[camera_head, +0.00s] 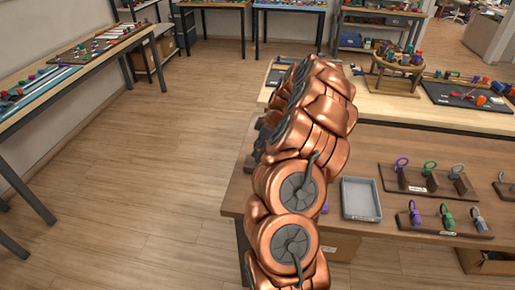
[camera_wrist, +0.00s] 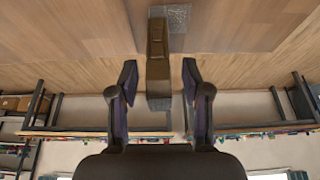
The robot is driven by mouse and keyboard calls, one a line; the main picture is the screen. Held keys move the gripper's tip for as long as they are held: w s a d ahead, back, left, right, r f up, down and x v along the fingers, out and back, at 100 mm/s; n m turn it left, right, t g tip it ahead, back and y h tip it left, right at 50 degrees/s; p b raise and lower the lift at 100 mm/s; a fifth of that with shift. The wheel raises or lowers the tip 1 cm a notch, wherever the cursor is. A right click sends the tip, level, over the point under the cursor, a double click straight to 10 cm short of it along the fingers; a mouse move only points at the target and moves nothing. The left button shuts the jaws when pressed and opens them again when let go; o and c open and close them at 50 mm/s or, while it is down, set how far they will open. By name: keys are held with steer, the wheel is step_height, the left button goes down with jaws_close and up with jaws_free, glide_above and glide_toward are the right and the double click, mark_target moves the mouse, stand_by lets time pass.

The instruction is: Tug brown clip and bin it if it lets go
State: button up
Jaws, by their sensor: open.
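In the wrist view, a long brown piece (camera_wrist: 157,55), which looks like the brown clip, lies between the two fingers of my gripper (camera_wrist: 160,72). The fingers are apart, with a visible gap on each side of it. Its far end is by a grey speckled patch (camera_wrist: 180,18) on the wooden surface. I cannot tell what its near end is fixed to. In the head view my copper arm hides the gripper and the brown piece. A grey open tray (camera_head: 361,199), likely the bin, stands on the wooden table (camera_head: 345,150) right of my arm and looks empty.
Right of the tray, brown racks hold purple, green and grey rings (camera_head: 430,169) and clips (camera_head: 446,216). Behind is another bench with a round wooden stand (camera_head: 393,72) and a dark mat (camera_head: 465,97). Open floor (camera_head: 130,190) lies left of my arm.

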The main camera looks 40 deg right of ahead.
steer(key=b+v, duration=0.2)
steer(key=v, duration=0.5)
steer(key=shift+d+b, duration=0.1)
steer(key=shift+b, duration=1.35)
steer(key=shift+d+b, duration=0.1)
steer(key=shift+b, duration=0.6)
steer(key=shift+s+r+b, duration=0.1)
steer(key=shift+r+b, duration=0.2)
steer(key=shift+b, duration=0.65)
steer(key=shift+p+x, duration=0.95)
steer(key=shift+x, duration=2.9)
jaws_close()
jaws_free()
